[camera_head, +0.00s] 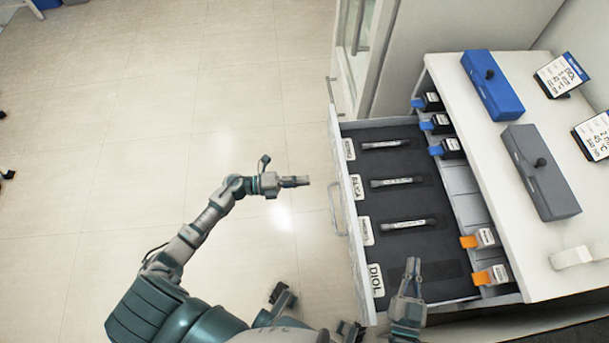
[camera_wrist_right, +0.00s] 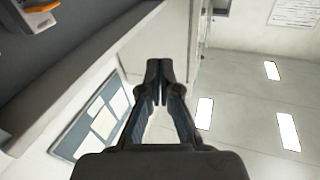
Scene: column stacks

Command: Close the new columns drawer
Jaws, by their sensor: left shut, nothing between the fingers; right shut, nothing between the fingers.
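The drawer (camera_head: 350,260) is pulled out to the left from the white cabinet (camera_head: 480,150). Its dark insert holds three columns, at the back (camera_head: 386,144), middle (camera_head: 398,182) and front (camera_head: 402,224). A fourth slot, by the DIOL label (camera_head: 376,281), is empty. The drawer front carries a bar handle (camera_head: 334,208). My left gripper (camera_head: 308,181) is shut and empty over the floor, just left of the drawer front. My right gripper (camera_head: 412,262) is shut and empty at the drawer's near end; its height above it is unclear. Its shut fingers show in the right wrist view (camera_wrist_right: 165,72).
Blue-tagged (camera_head: 440,123) and orange-tagged (camera_head: 482,238) items sit in the drawer's inner row. A blue box (camera_head: 492,85), a grey box (camera_head: 540,172) and two label stands (camera_head: 561,76) stand on the cabinet top. The floor (camera_head: 150,130) to the left is mostly clear.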

